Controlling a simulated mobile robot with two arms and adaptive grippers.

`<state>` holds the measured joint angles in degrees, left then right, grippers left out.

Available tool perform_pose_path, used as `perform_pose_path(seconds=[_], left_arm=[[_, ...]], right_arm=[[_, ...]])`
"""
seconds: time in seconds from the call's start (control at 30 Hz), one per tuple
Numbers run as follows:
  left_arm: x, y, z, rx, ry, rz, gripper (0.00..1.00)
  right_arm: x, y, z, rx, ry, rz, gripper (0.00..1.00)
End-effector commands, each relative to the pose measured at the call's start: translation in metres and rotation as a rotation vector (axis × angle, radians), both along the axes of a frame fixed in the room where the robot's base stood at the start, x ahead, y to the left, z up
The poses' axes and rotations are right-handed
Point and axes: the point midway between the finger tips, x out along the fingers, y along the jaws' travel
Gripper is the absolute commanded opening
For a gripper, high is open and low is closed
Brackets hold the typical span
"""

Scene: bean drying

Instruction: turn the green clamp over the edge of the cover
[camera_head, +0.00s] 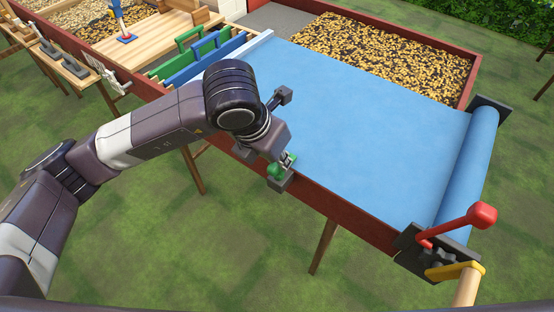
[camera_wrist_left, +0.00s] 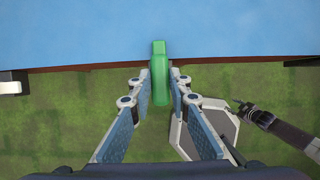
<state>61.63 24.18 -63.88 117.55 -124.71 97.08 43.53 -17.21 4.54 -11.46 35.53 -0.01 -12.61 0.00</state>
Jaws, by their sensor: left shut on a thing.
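The green clamp (camera_head: 274,170) is at the near red edge of the drying bed, partly hidden by my left arm in the head view. In the left wrist view the clamp (camera_wrist_left: 159,80) stands between my fingers, its upper end overlapping the edge of the blue cover (camera_wrist_left: 80,35). The cover (camera_head: 350,130) lies flat over much of the bed. My left gripper (camera_wrist_left: 160,88) is shut on the clamp. My right gripper (camera_wrist_left: 245,108) appears small at the right of the left wrist view; its fingers are too small to read.
A roll of the cover (camera_head: 468,165) and a crank with a red knob (camera_head: 482,215) are at the right end. Beans (camera_head: 375,55) lie uncovered at the back. Green and blue boards (camera_head: 205,58) stand to the left. The red side wall (camera_head: 350,218) runs along the near edge, with grass below.

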Motion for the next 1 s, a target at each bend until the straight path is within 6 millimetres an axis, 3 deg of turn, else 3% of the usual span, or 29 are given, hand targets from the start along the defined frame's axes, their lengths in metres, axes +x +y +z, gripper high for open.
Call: perform_pose_path(seconds=[0.47, 0.5, 0.63, 1.0], left_arm=[[0.0012, 0.0000, 0.0017, -0.003, -0.003, 0.014, 0.00], [0.0012, 0.0000, 0.0017, -0.003, -0.003, 0.014, 0.22], [0.0009, 0.0000, 0.0012, -0.002, -0.002, 0.013, 0.35], [-0.0012, 0.0015, 0.0074, -0.001, -0.003, 0.011, 0.35]], right_arm=[[-0.0001, 0.0000, -0.0010, 0.000, 0.000, 0.000, 0.38], [-0.0001, 0.0000, -0.0010, 0.000, 0.000, 0.000, 0.38], [-0.0001, 0.0000, -0.0011, 0.000, 0.000, 0.000, 0.38], [0.0002, -0.0028, -0.0012, -0.003, -0.001, 0.001, 0.38]])
